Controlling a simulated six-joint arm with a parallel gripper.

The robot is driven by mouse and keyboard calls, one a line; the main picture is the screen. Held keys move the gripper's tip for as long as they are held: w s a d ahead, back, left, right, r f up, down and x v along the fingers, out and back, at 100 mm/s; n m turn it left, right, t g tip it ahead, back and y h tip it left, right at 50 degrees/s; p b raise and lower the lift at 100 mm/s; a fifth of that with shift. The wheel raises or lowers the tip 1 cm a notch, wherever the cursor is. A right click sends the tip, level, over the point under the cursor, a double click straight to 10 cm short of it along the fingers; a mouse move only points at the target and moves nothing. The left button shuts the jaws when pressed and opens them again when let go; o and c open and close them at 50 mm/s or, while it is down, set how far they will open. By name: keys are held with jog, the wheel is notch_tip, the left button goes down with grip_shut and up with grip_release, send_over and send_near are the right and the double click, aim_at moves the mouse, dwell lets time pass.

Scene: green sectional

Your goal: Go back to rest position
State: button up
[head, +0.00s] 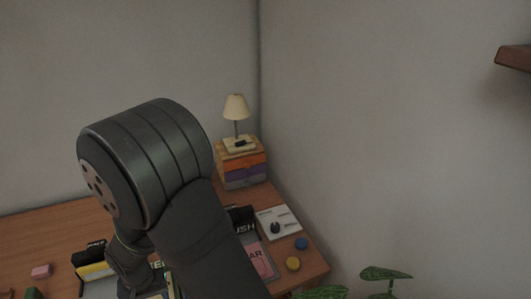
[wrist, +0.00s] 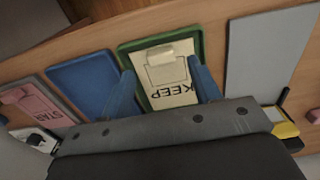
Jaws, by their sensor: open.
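My gripper (wrist: 160,66) shows in the wrist view with its two blue fingers apart. Between and beyond the fingers lies a cream card (wrist: 172,97) marked KEEP, with a raised cream block-like tab, in a green-rimmed tray (wrist: 124,49). I cannot tell how high the fingers are above the card; nothing is clearly held. In the head view, my dark arm rises over the desk and hides the gripper and the middle of the desk.
A blue tray (wrist: 85,84) and a pink card (wrist: 40,113) lie left of the green tray; a grey panel (wrist: 262,55) lies right. On the wooden desk (head: 50,229) are a lamp (head: 236,106) on drawers (head: 243,172), a knob panel (head: 279,222), and a pink block (head: 41,271). Walls stand behind.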

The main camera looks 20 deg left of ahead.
jog(key=w+d+r, duration=0.7)
jog(key=w+d, duration=0.1)
jog(key=d, duration=0.1)
jog(key=w+a+r, duration=0.2)
jog(key=w+r, duration=0.5)
jog(key=w, duration=0.2)
jog(key=w+a+r, duration=0.3)
jog(key=w+r, duration=0.5)
jog(key=w, duration=0.1)
notch_tip(320, 180, up, 3)
jog(key=w+a, duration=0.3)
jog(key=s+a, duration=0.3)
jog(key=a, duration=0.7)
jog(key=shift+s+a+m, duration=0.2)
jog(key=shift+a+m, duration=0.1)
jog(key=shift+a, duration=0.1)
